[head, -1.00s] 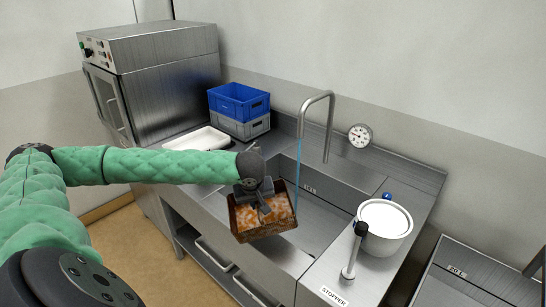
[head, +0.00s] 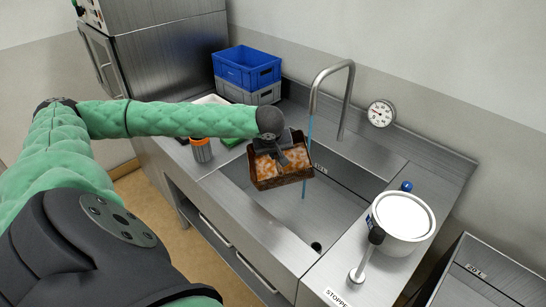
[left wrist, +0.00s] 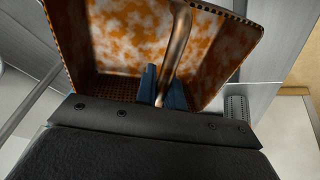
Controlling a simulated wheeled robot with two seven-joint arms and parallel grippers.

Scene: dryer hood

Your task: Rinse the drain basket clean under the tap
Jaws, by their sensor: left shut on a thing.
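The drain basket (head: 280,167) is brown with orange and whitish residue on its walls. My left gripper (head: 284,156) is shut on its handle and holds it tilted over the sink (head: 330,215). In the left wrist view the blue fingertips (left wrist: 165,88) close around the metal handle, and residue covers the basket's inner walls (left wrist: 150,35). The tap (head: 345,90) is a bent steel pipe at the sink's back. A thin blue water stream (head: 306,160) falls right beside the basket's right edge; whether it touches the basket is unclear. My right gripper is not in view.
A white lidded pot (head: 402,222) and the stopper lever (head: 365,262) stand right of the sink. An orange-and-grey jar (head: 201,150) stands left of it. Blue and grey crates (head: 247,68) are stacked behind.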

